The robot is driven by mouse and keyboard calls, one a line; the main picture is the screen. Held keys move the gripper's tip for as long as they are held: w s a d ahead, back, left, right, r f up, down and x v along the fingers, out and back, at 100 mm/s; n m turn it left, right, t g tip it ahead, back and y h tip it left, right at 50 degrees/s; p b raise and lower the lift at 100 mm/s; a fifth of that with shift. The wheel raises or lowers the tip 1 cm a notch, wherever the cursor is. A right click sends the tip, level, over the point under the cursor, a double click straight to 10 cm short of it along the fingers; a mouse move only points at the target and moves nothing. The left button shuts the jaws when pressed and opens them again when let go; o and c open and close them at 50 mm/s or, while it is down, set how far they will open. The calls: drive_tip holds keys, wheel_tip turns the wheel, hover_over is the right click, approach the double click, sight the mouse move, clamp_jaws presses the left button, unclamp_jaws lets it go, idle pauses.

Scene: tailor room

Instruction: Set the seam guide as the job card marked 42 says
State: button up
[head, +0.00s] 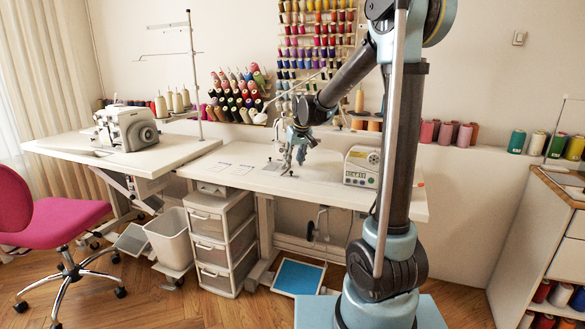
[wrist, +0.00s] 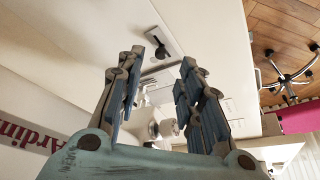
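My gripper (head: 291,160) hangs low over the white sewing table (head: 395,198) in the head view. In the wrist view my gripper (wrist: 168,60) is open, its two blue-grey fingers apart. Beyond the fingertips lies a small grey plate with a dark knob or lever (wrist: 160,50); it may be the seam guide, but I cannot tell. No contact with it shows. A white and metal machine part (wrist: 150,125) shows between the fingers, partly hidden. Pale cards (head: 220,168) lie on the table left of my gripper. Their markings, including any 42, are too small to read.
A control box (head: 362,166) stands right of my gripper. Thread cones (head: 235,95) and a spool rack (head: 318,45) are behind. A second machine (head: 126,128) stands on the left table. A drawer unit (head: 220,240) and pink chair (head: 55,220) are in front.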

drive_tip(key=v, duration=0.6)
drive_tip(key=shift+r, duration=0.2)
drive_tip(key=shift+s+d, duration=0.1)
drive_tip(key=shift+s, duration=0.05)
drive_tip(key=s+d+f+m, duration=0.1)
drive_tip(key=s+d+f, duration=0.2)
drive_tip(key=s+d, duration=0.45)
drive_tip(key=s+d+f+m+g+h, duration=0.15)
drive_tip(key=s+d, duration=0.25)
drive_tip(key=s, duration=0.7)
drive_tip(key=s+d+f+m, duration=0.1)
drive_tip(key=s+d+f, duration=0.2)
drive_tip(key=s+d, duration=0.45)
drive_tip(key=s+f+m, duration=0.1)
drive_tip(key=s+f, duration=0.6)
drive_tip(key=s, duration=0.3)
drive_tip(key=shift+s+d+f, duration=0.25)
drive_tip(key=shift+d, duration=0.25)
drive_tip(key=shift+w+f, duration=0.2)
drive_tip(key=shift+w, duration=0.2)
